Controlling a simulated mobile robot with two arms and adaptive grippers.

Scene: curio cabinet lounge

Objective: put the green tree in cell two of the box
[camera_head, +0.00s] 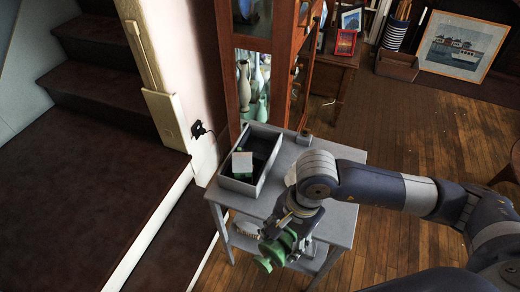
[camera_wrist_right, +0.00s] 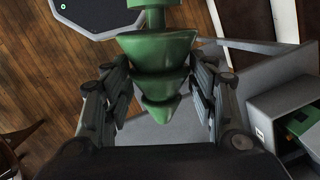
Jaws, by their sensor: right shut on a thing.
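The green tree (camera_head: 268,252) is in my right gripper (camera_head: 287,236), low at the front of the grey table in the head view. In the right wrist view the tiered green tree (camera_wrist_right: 152,48) sits between the two dark fingers, which close on its sides. The grey open box (camera_head: 228,184) stands on the table, up and left of the gripper and apart from it. It holds a pale-topped block with green (camera_head: 242,163); its other part looks dark. The box's cell walls are hard to make out. It also shows at the right of the wrist view (camera_wrist_right: 262,84). My left gripper is out of view.
The grey side table (camera_head: 338,218) has bare top around the box. A small grey thing (camera_head: 304,138) stands at its back edge. A wooden glass cabinet (camera_head: 283,65) rises right behind. Stairs (camera_head: 105,75) lie to the left, wooden floor (camera_head: 430,125) to the right.

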